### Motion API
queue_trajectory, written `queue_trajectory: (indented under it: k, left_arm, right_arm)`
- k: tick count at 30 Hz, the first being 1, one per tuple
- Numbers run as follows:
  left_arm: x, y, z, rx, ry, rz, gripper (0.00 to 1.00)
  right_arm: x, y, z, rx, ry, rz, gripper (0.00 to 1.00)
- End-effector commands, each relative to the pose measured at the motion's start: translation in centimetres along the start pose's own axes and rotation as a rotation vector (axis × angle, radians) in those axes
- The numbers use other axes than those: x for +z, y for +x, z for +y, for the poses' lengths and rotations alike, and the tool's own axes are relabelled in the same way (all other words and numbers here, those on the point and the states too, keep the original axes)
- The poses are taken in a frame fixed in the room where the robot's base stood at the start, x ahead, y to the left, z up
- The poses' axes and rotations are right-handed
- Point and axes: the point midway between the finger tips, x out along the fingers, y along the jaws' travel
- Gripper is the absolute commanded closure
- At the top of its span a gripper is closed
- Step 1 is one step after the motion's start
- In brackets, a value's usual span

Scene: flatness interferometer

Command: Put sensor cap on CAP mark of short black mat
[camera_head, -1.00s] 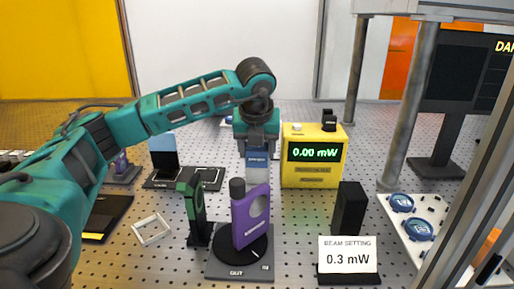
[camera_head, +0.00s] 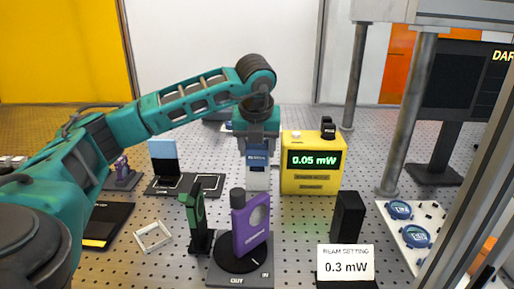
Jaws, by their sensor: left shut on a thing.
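My left gripper (camera_head: 257,140) points down in front of the yellow meter's left side. It is shut on a blue labelled piece (camera_head: 257,160), likely the sensor cap; its label is too small to read. A pale grey block (camera_head: 257,182) shows directly below the blue piece; I cannot tell whether they touch. A short black mat (camera_head: 213,186) with white outlines lies to the left of the gripper. A blue and black piece (camera_head: 163,158) stands at its back left. I cannot make out a CAP mark. My right gripper is out of view.
A yellow meter (camera_head: 312,165) reads 0.05 mW. A purple plate (camera_head: 251,225) stands on a dark turntable base in front of the gripper, with a green and black holder (camera_head: 197,215) beside it. A white frame (camera_head: 152,236) lies front left. A metal post (camera_head: 408,115) rises at right.

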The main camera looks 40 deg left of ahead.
Motion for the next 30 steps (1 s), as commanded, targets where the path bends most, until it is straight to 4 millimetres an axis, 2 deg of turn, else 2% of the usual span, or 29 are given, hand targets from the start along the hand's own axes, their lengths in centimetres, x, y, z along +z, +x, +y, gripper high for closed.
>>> queue_trajectory:
  k: [18, 30]
  left_arm:
    - [1.2, -3.0, 0.0, -0.001, 0.000, -0.001, 0.70]
    - [1.4, -3.3, 0.0, 0.000, 0.000, 0.000, 0.70]
  right_arm:
    - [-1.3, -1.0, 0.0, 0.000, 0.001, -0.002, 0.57]
    - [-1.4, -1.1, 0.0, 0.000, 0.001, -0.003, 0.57]
